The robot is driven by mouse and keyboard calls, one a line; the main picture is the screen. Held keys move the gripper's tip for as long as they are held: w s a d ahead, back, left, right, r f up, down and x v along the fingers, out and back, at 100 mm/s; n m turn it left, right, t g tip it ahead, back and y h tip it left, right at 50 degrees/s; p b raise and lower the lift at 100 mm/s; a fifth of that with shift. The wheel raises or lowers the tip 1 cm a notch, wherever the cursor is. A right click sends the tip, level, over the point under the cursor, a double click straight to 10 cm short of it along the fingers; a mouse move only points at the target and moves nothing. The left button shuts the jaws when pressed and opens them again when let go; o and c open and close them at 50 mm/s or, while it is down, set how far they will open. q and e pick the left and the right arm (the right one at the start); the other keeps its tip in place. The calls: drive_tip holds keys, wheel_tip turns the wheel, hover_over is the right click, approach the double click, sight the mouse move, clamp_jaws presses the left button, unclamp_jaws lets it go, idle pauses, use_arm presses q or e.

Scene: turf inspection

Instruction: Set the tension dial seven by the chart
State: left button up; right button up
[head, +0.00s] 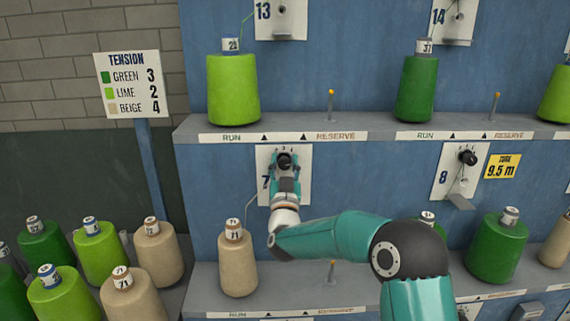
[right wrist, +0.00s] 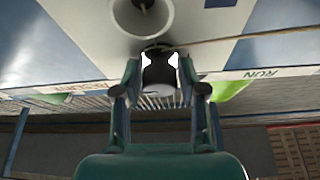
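The tension chart (head: 127,84) reads green 3, lime 2, beige 4. The white plate of dial seven (head: 301,161) is on the blue wall, its 7 partly covered. Its black knob (head: 284,160) is between the fingers of my right gripper (head: 285,172); they appear to touch its sides. The knob also shows in the right wrist view (right wrist: 160,76), between the fingertips (right wrist: 159,72). The knob's pointer and most scale marks are hidden. A beige cone (head: 238,265) stands below on the run side, its thread rising toward the plate. My left gripper is out of view.
Dial eight (head: 467,158) with a yellow 9.5 m tag (head: 502,166) is to the right. A shelf (head: 380,127) above holds lime (head: 232,90) and green (head: 416,90) cones and thin orange-tipped pegs. Several spare cones stand at the lower left.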

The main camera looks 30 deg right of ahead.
clamp_jaws()
drive_tip(key=shift+f+n+t+y+b, duration=0.15)
drive_tip(key=shift+n+t+y+b, duration=0.15)
drive_tip(key=shift+n+b, duration=0.6)
drive_tip(key=n+t+y+b, duration=0.1)
drive_tip(key=n+y+b, duration=0.1)
drive_tip(key=n+b, duration=0.1)
drive_tip(key=shift+n, duration=0.5)
drive_tip(key=n+y+b, duration=0.1)
drive_tip(key=n+b, duration=0.1)
drive_tip(key=n, duration=0.1)
drive_tip(key=shift+y, duration=0.4)
drive_tip(key=shift+n+y+b, duration=0.45)
drive_tip(key=shift+n+y, duration=0.05)
drive_tip(key=shift+n, duration=0.7)
drive_tip(key=shift+a, duration=0.1)
drive_tip(key=shift+o, duration=2.4)
unclamp_jaws()
